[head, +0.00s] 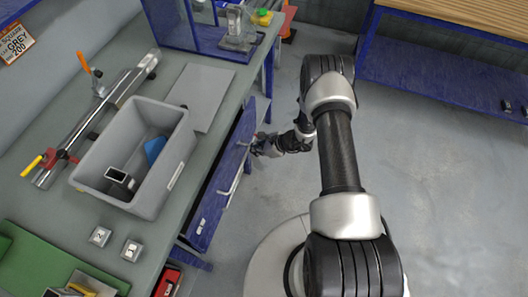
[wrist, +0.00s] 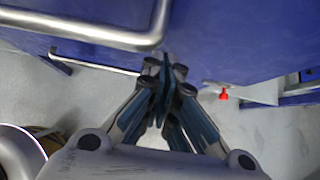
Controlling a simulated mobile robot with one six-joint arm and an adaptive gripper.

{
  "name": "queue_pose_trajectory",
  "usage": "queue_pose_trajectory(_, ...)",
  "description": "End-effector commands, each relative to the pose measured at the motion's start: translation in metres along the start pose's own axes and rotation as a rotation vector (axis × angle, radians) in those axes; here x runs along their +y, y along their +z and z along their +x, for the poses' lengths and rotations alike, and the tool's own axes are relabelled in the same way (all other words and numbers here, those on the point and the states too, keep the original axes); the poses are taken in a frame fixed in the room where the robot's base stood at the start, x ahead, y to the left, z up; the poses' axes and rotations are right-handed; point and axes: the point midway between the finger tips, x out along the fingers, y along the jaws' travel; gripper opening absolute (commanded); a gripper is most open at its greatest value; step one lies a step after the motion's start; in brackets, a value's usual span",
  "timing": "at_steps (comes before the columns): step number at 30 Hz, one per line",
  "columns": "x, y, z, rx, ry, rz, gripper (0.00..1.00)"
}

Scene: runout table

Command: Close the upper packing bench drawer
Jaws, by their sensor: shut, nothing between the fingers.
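The upper drawer of the packing bench has a blue front (head: 216,188) standing out from the bench edge, with a dark grey gap behind it, so it is partly open. Its silver bar handle (head: 232,184) is on the outer face. My gripper (head: 262,148) is beside the far part of the drawer front, its fingers shut and empty. In the wrist view the fingertips (wrist: 165,72) point at the blue front (wrist: 225,35), close to the end of a large silver handle (wrist: 110,35). I cannot tell whether they touch it.
A grey bin (head: 150,195) with a few items stands on the bench top (head: 215,95). A second silver handle (wrist: 95,62) shows below the near one. A blue-framed shelf (head: 430,85) is at the right. The grey floor (head: 450,190) at the right is clear.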

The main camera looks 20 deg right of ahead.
Motion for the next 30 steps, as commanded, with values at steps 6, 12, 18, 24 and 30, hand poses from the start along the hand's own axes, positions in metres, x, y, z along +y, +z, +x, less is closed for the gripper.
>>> queue_pose_trajectory(6,0.000,0.008,0.009,0.001,-0.001,0.001,0.00)
queue_pose_trajectory(12,0.000,0.009,0.009,0.001,-0.001,0.002,0.00)
queue_pose_trajectory(18,0.000,0.015,0.017,0.001,0.001,-0.003,0.00)
queue_pose_trajectory(24,0.001,0.039,0.043,-0.001,0.002,-0.004,0.00)
queue_pose_trajectory(30,0.000,0.047,0.047,-0.001,0.001,0.000,0.00)
